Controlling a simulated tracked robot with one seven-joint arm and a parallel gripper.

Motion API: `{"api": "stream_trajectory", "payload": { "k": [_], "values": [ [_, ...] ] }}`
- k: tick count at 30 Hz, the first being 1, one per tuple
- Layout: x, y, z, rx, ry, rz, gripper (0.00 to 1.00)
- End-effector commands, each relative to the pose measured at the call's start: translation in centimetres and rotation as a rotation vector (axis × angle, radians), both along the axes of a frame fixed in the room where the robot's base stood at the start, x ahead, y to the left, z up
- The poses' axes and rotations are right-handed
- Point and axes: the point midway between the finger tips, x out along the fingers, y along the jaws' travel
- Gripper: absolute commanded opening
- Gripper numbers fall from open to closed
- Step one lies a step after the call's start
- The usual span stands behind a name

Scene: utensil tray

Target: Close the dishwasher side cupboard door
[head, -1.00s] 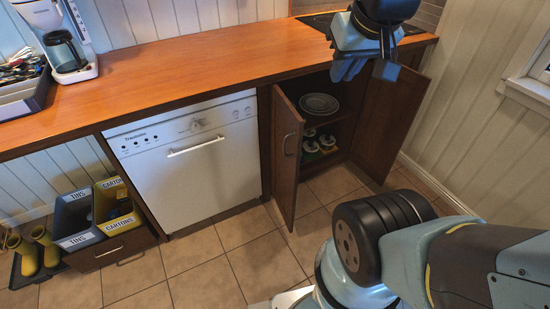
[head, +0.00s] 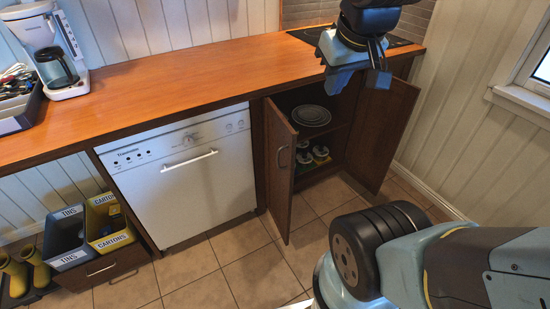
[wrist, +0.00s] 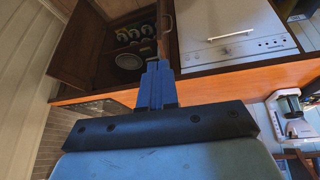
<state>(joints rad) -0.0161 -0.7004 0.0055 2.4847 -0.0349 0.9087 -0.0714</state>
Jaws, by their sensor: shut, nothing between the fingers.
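The cupboard's dishwasher-side door (head: 279,172) is dark brown with a metal handle and stands open beside the dishwasher (head: 185,175). In the wrist view this door (wrist: 163,32) shows nearly edge-on, just beyond the fingertips. My gripper (head: 339,80) is shut and empty, above the front of the open cupboard, right of this door's top. In the wrist view the blue fingers (wrist: 156,85) lie together, pointing toward the door and the counter's front edge. I cannot tell whether they touch the door.
The cupboard's other door (head: 386,132) is also open, at the right. Plates (head: 311,115) and several cups (head: 320,155) stand on shelves inside. The wooden counter (head: 180,80) runs above, with a dark hob (head: 400,42) at its right. Tiled floor (head: 215,270) lies clear in front.

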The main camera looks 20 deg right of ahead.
Motion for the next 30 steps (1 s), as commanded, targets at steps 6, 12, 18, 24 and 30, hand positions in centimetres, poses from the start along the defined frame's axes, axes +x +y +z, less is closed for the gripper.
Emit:
{"api": "stream_trajectory", "payload": {
  "k": [6, 12, 18, 24, 30],
  "values": [
    [3.2, 0.3, -1.9, -0.187, 0.139, 0.272, 0.00],
    [6.3, 0.8, -3.9, -0.351, 0.274, 0.556, 0.00],
    [9.3, 1.6, -6.3, -0.494, 0.410, 0.852, 0.00],
    [12.3, 2.7, -9.1, -0.616, 0.549, 1.160, 0.00],
    [15.1, 4.2, -12.4, -0.718, 0.690, 1.478, 0.00]
  ]
}}
